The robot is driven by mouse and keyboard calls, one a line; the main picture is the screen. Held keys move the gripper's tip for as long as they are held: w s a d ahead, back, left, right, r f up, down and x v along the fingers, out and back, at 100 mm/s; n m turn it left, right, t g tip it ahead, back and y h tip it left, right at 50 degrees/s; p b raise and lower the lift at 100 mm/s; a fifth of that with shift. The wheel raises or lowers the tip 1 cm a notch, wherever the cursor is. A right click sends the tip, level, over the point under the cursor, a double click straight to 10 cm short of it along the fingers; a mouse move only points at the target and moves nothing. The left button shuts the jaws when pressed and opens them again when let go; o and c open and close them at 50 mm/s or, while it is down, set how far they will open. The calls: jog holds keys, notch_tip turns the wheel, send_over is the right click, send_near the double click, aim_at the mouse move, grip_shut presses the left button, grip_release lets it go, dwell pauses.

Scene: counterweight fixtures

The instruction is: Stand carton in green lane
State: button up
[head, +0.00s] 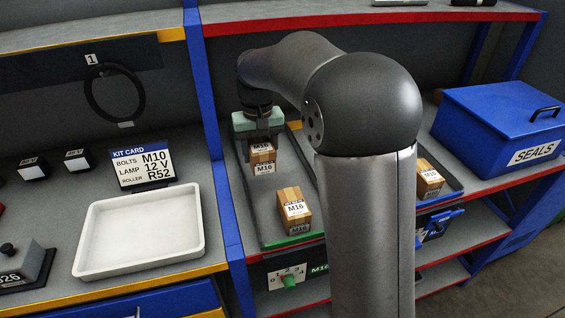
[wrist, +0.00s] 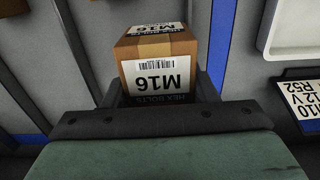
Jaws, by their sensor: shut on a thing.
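My gripper (head: 262,140) is shut on a brown carton (head: 262,161) with white M16 labels, toward the back of the lane with the green front edge (head: 292,241). In the wrist view this carton (wrist: 160,62) sits between the two fingers, its M16 HEX BOLTS label facing the camera. I cannot tell whether its base touches the lane floor. A second M16 carton (head: 294,209) stands nearer the front of the same lane. My arm hides part of the lanes to the right.
Another carton (head: 429,180) stands in a lane to the right of my arm. A blue SEALS box (head: 500,125) is farther right. A blue post (head: 215,140) divides this bay from the left shelf, which holds a white tray (head: 140,232) and a kit card (head: 143,166).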

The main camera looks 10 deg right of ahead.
jog(key=p, duration=0.1)
send_over(277, 178)
jog(key=f, duration=0.5)
jog(key=shift+a+f, duration=0.25)
jog(key=shift+f, duration=0.15)
jog(key=shift+d+f+p, duration=0.15)
jog(key=shift+f, duration=0.75)
jog(key=shift+d+f+p, duration=0.1)
jog(key=shift+f+p, duration=0.05)
jog(key=shift+f, duration=0.75)
jog(key=shift+f, duration=0.15)
jog(key=o, duration=1.3)
jog(key=shift+o, duration=0.2)
notch_tip(277, 178, up, 12)
jog(key=b, duration=0.1)
